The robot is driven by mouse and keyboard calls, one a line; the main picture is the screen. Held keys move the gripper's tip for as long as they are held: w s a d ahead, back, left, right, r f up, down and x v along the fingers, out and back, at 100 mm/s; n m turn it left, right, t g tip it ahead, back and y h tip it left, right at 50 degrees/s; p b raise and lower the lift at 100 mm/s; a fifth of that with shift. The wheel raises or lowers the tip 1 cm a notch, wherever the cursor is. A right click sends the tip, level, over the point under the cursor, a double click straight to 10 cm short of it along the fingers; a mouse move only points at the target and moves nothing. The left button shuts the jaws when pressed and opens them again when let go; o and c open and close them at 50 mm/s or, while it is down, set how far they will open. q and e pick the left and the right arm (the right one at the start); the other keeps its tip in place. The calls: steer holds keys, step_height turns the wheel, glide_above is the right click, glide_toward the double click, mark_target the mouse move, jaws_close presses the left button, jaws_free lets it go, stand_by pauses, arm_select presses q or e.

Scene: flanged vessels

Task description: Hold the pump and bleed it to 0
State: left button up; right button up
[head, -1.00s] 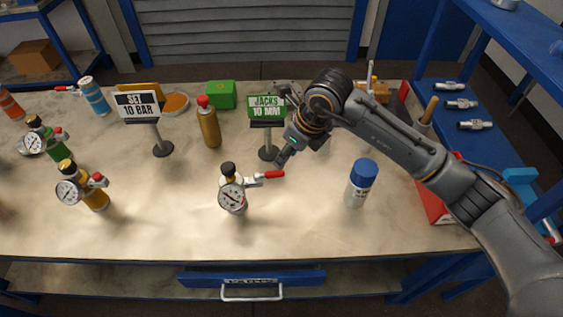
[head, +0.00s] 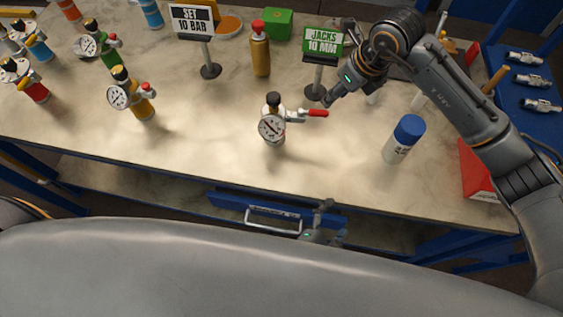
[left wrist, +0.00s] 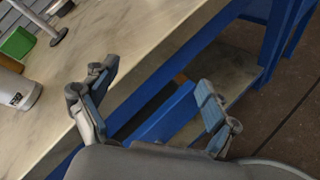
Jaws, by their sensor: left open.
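The pump (head: 272,128) stands upright near the front middle of the bench in the head view. It has a round white gauge, a black top knob and a red lever (head: 312,113) pointing right. The gauge reading is too small to tell. My left gripper (head: 325,222) is below the bench's front edge, beside the drawer handle, apart from the pump. Its fingers are spread and empty in the left wrist view (left wrist: 152,98). My right gripper (head: 336,88) is above the bench, behind and right of the pump, near the lever's end; its finger opening is unclear.
A "JACKS 10 MM" sign (head: 323,42) and an orange bottle (head: 260,50) stand behind the pump. A blue-capped white can (head: 404,139) stands right. Several coloured gauge pumps, including a yellow one (head: 132,93), stand left. A drawer handle (head: 273,221) juts out below.

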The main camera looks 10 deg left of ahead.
arm_select(q)
steer(key=w+a+r+n+t+y, duration=0.1)
steer(key=w+a+r+t+y, duration=0.2)
steer(key=r, duration=0.4)
steer(key=w+a+r+n+t, duration=0.1)
steer(key=w+a+r+t, duration=0.2)
steer(key=r, duration=0.4)
steer(key=w+a+r+n+t+y, duration=0.1)
steer(key=w+a+r+t+y, duration=0.15)
steer(key=w+r, duration=0.35)
steer(key=n+g+y, duration=0.4)
steer(key=n+y, duration=0.3)
steer(key=n, duration=0.8)
glide_toward(274, 121)
steer(key=f, duration=0.3)
steer(key=w+f, duration=0.1)
steer(key=f, duration=0.1)
steer(key=shift+d+f, duration=0.2)
steer(key=shift+f, duration=0.15)
steer(key=shift+a+f, duration=0.15)
steer(key=shift+f, duration=0.05)
steer(key=x, duration=1.3)
steer(key=shift+w, duration=0.3)
steer(key=shift+c, duration=0.4)
steer(key=c, duration=1.6)
